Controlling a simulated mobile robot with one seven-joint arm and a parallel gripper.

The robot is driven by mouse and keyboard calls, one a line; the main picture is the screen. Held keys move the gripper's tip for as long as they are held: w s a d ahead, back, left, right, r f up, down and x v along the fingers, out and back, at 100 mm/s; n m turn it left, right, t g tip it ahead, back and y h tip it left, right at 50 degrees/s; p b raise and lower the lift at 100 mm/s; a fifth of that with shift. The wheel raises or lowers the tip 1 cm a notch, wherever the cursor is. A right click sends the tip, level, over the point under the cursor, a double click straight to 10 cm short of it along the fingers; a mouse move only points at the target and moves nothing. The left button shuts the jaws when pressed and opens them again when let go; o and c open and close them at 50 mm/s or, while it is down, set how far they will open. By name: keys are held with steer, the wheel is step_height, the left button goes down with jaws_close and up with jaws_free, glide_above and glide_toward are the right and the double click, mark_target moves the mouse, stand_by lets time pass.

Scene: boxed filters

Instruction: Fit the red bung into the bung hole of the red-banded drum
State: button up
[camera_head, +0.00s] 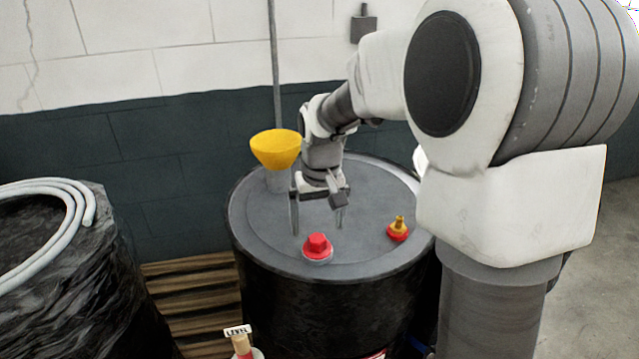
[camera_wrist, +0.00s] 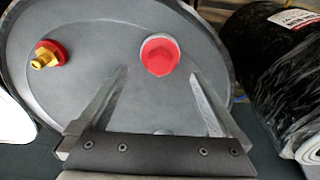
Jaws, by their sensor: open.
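The red bung (camera_head: 318,243) is upright at the near edge of the drum's grey lid, with a pale ring around its base. It also shows in the wrist view (camera_wrist: 160,55), just beyond the fingertips. I cannot tell how deep it sits, and no open bung hole shows. The black drum (camera_head: 320,305) stands under my arm; a sliver of red shows low on its side, and no full band is visible. My gripper (camera_head: 317,226) is open and empty over the lid, its fingers pointing down just behind the bung. The fingers show in the wrist view (camera_wrist: 159,74).
A red-based brass fitting (camera_head: 398,230) stands right of the bung on the lid. A yellow funnel (camera_head: 276,150) stands at the lid's back left, near a vertical pipe (camera_head: 275,60). A wrapped drum with a coiled hose (camera_head: 70,225) is at left. A wooden pallet (camera_head: 190,285) lies between.

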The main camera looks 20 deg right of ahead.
step_height(320, 180, up, 12)
steer(key=s, duration=0.1)
steer(key=shift+s+f+p, duration=0.25)
steer(key=shift+s+p, duration=0.1)
steer(key=shift+s, duration=0.05)
steer(key=s+f+t, duration=0.2)
steer(key=s+t, duration=0.1)
steer(key=s, duration=1.7)
steer(key=shift+s+t, duration=0.35)
steer(key=shift+t, duration=0.05)
